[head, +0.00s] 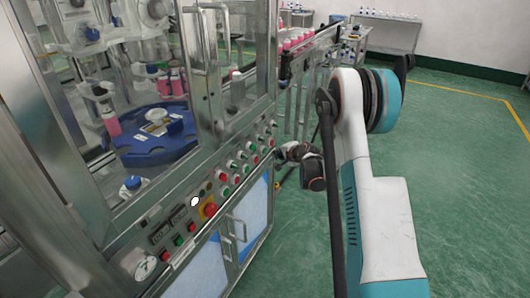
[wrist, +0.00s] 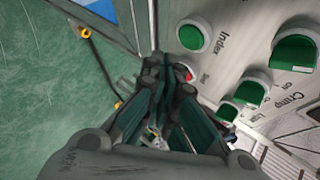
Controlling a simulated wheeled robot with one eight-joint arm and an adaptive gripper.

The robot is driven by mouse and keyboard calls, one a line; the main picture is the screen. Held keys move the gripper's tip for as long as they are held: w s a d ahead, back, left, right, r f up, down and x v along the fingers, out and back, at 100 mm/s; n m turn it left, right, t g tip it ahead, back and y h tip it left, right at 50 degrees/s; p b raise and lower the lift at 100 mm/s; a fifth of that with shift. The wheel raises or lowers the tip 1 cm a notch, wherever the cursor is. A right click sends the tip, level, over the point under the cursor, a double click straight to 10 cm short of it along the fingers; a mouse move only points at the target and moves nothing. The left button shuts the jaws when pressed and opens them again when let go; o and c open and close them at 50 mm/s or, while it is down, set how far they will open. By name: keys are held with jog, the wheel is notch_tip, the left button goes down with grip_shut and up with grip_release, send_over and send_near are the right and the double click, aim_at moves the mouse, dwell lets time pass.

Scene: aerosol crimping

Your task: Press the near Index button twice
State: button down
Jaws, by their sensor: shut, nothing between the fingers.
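In the wrist view a large round green button (wrist: 193,36) sits beside the printed word "Index" on the metal panel. My gripper (wrist: 165,62) is shut and empty, pointing at the panel. Its tips are just below and left of that green button in the picture, apart from it. A red button (wrist: 189,75) shows right beside the fingers, partly hidden by them; I cannot tell whether they touch. In the head view my gripper (head: 281,155) is at the right end of the sloped control panel (head: 185,205), whose labels are too small to read there.
In the head view a red emergency stop (head: 210,209) on yellow, a gauge (head: 145,267) and a door handle (head: 238,228) are along the machine front. Green floor right is open.

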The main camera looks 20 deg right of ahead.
aim_at(264, 151)
jog(key=shift+w+a, duration=0.5)
jog(key=shift+w, duration=0.1)
jog(key=shift+w, duration=0.1)
dwell(1.1)
jog(key=shift+w+a, duration=0.2)
jog(key=shift+w, duration=0.05)
